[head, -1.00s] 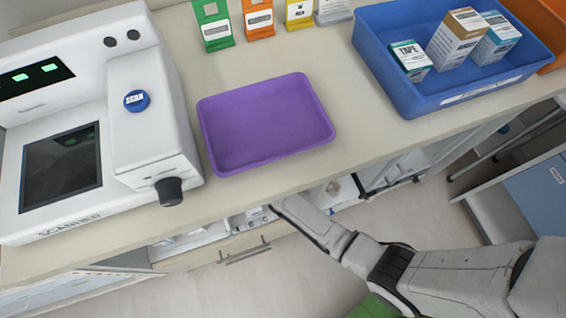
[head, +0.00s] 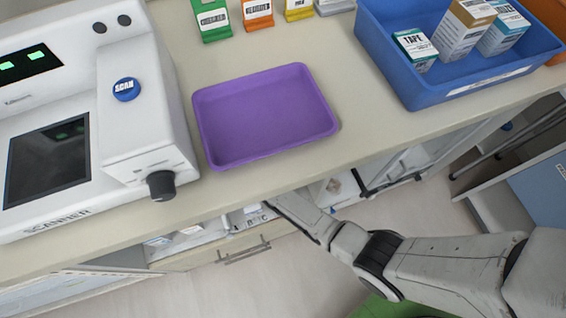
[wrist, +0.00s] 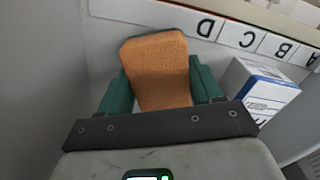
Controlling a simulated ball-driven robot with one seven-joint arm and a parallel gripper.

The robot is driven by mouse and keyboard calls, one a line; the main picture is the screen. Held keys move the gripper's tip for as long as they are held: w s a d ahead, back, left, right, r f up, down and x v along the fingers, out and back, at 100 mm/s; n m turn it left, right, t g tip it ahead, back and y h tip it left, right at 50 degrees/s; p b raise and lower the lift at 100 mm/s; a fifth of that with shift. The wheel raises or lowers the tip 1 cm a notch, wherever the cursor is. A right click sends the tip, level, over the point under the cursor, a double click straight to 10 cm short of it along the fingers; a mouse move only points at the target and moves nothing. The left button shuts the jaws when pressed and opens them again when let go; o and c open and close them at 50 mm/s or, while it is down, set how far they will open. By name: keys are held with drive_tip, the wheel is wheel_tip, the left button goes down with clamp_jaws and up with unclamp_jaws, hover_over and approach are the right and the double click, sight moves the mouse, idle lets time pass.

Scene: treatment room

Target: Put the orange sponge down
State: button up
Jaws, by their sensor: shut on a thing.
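The orange sponge (wrist: 158,62) shows in the wrist view, standing between the two green fingers of my gripper (wrist: 160,84). My gripper is shut on it, and the sponge extends beyond the fingertips. The sponge is inside a pale compartment, near a white strip (wrist: 210,25) with the letters D, C, B and A, upside down in this view. I cannot tell whether the sponge touches the shelf floor. In the head view my arm reaches under the counter edge, and the counter hides my gripper and the sponge.
A white and blue box (wrist: 262,88) stands close to the right of my gripper. A grey wall (wrist: 45,80) is at the left. On the counter (head: 330,60) are an empty purple tray (head: 265,112), a scanner (head: 150,105) and a blue bin (head: 425,85) of boxes.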

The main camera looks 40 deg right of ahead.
drive_tip(key=shift+f, duration=0.2)
drive_tip(key=o, duration=1)
drive_tip(key=shift+r, duration=0.15)
wheel_tip(320, 180, up, 12)
drive_tip(key=p, duration=0.4)
drive_tip(key=shift+r, duration=0.25)
